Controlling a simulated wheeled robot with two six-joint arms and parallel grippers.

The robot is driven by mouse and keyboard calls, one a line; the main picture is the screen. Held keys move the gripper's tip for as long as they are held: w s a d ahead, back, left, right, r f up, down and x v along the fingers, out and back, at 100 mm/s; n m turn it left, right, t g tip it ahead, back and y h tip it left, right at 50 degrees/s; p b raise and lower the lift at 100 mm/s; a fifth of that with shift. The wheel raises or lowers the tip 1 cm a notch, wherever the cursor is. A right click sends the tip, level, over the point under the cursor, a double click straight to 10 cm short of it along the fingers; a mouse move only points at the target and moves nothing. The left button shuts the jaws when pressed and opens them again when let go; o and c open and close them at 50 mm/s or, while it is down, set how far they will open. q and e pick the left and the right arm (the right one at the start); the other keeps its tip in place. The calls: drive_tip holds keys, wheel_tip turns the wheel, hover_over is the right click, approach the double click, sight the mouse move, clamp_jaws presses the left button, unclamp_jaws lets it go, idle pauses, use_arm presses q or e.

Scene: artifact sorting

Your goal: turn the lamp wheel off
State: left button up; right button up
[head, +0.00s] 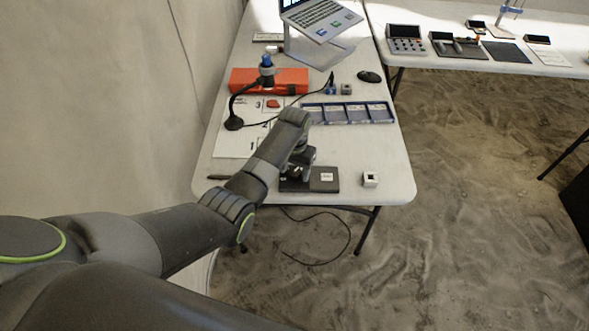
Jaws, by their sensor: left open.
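A black gooseneck lamp with a blue top (267,62) stands at the left of the near white table. Its round black base (234,123) rests near the left edge, and a thin cable runs from it to the right. No control wheel can be clearly made out at this size. My left gripper (294,174) points down over a dark flat block with a white label (325,178), near the table's front edge. It is open, well apart from the lamp; my own wrist partly hides it, and contact with the block cannot be told. My right gripper is out of view.
An orange case (290,80) lies behind the lamp base. A blue divided tray (350,113) lies right of centre, with small blue and grey blocks (338,89) behind it. A white cube (370,179) sits near the front right corner. A laptop on a stand (318,15) stands behind.

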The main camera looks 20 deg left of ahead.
use_arm(q)
drive_tip(key=c, duration=1)
drive_tip(key=shift+r, duration=0.1)
